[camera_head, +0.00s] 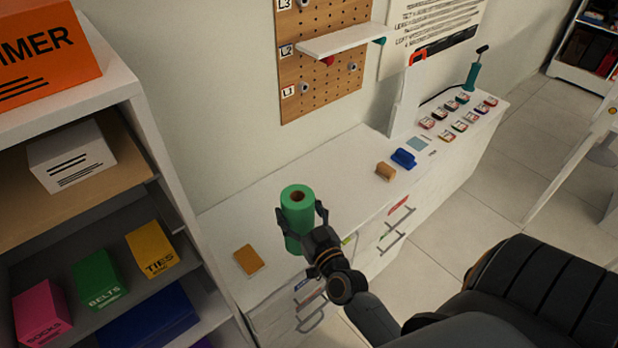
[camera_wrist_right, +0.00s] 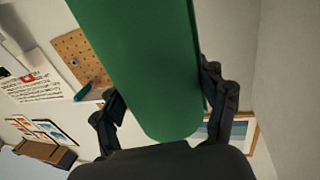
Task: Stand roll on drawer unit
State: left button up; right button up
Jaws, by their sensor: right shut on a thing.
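A green roll (camera_head: 298,212) with a brown core hole in its top stands upright in my right gripper (camera_head: 303,222). The gripper is shut around its sides, one finger on each side. The roll also fills the middle of the right wrist view (camera_wrist_right: 150,70), between the two dark fingers (camera_wrist_right: 165,105). The white drawer unit (camera_head: 235,218) runs along the wall behind and below the roll. I cannot tell whether the roll's bottom touches the top or is above it. My left gripper is not in view.
A brown flat block (camera_head: 248,260) lies on the top left of the roll. A tan block (camera_head: 385,171), a blue item (camera_head: 403,158) and several small labelled boxes are further right. A shelf unit (camera_head: 150,130) stands close on the left. A pegboard (camera_head: 322,85) hangs behind.

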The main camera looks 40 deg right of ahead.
jog(key=w+d+f+b, duration=0.8)
jog(key=w+f+b, duration=0.3)
jog(key=b, duration=0.3)
jog(key=shift+f, duration=0.8)
jog(key=o, duration=1.8)
